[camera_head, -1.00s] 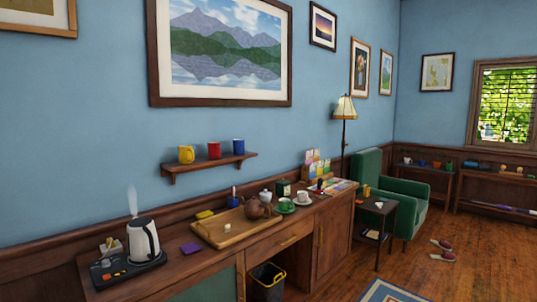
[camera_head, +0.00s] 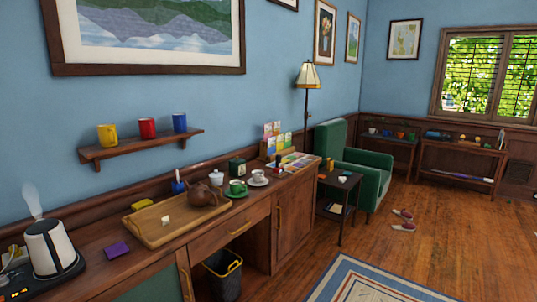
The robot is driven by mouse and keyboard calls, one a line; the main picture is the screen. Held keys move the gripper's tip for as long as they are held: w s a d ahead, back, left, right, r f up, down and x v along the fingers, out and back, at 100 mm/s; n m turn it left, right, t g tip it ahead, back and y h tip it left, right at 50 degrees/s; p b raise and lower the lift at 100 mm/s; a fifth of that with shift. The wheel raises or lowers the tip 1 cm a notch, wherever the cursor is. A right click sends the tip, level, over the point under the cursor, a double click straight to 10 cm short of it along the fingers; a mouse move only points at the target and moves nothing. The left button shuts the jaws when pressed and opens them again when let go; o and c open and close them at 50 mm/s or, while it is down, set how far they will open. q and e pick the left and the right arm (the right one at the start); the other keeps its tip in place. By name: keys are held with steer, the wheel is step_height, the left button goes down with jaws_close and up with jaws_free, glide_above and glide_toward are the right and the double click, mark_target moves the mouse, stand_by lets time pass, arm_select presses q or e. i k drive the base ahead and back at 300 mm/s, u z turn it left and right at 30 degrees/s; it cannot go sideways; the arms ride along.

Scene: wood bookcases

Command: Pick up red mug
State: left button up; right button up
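The red mug (camera_head: 148,128) stands upright on a small wooden wall shelf (camera_head: 140,147), above a long wooden sideboard. It is between a yellow mug (camera_head: 107,135) on its left and a blue mug (camera_head: 180,122) on its right, with small gaps between them. Neither of my grippers shows in the head view.
A bin (camera_head: 222,274) stands under the sideboard. The wooden floor (camera_head: 430,250) at right is mostly clear, with slippers (camera_head: 403,220).

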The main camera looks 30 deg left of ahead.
mark_target(147, 125)
steer(key=z, duration=0.1)
steer(key=i, duration=1.9)
steer(key=u, duration=0.7)
steer(key=i, duration=1)
steer(key=u, duration=1.4)
steer(key=i, duration=0.6)
steer(key=u, duration=0.45)
